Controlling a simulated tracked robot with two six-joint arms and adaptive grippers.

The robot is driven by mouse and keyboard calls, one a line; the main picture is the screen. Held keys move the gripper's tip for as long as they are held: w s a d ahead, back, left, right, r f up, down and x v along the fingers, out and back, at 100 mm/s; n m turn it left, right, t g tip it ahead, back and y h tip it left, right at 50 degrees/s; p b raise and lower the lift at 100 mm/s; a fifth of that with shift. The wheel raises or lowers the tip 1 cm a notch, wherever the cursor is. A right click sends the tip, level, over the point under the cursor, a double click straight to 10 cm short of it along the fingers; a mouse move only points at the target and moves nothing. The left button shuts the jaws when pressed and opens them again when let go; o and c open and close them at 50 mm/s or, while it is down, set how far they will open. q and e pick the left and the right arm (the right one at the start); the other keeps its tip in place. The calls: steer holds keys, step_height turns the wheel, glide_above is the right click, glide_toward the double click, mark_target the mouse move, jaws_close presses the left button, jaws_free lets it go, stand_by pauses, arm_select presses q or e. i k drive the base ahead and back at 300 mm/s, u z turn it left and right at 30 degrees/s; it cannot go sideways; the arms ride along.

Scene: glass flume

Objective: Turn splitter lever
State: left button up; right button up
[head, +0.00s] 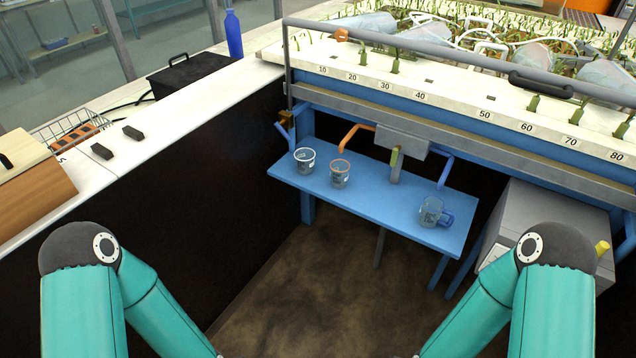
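A grey splitter box (401,146) is mounted under the flume's front edge, above a blue shelf (385,215). A short yellow-green lever (394,158) is at its front, roughly upright, with a grey piece below it. I cannot tell its exact setting. An orange pipe (357,131) leaves the box on the left and a blue pipe (446,170) on the right. A white-rimmed cup (305,160) and an orange-rimmed cup (340,173) stand on the shelf's left part. A clear jug with a blue handle (431,212) stands at its right. Both my grippers are out of view.
The flume (480,113) carries plants, a grey rail (440,52) and a number scale. A grey box unit (548,222) stands right of the shelf. A white counter (150,125) with a black box (188,73) and blue bottle (233,35) runs along the left. The floor (300,295) is clear.

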mark_target(396, 150)
steer(key=z, duration=0.15)
steer(key=i, duration=0.9)
steer(key=u, duration=0.2)
steer(key=k, duration=0.9)
steer(key=z, duration=0.2)
steer(key=i, duration=0.9)
steer(key=u, duration=0.05)
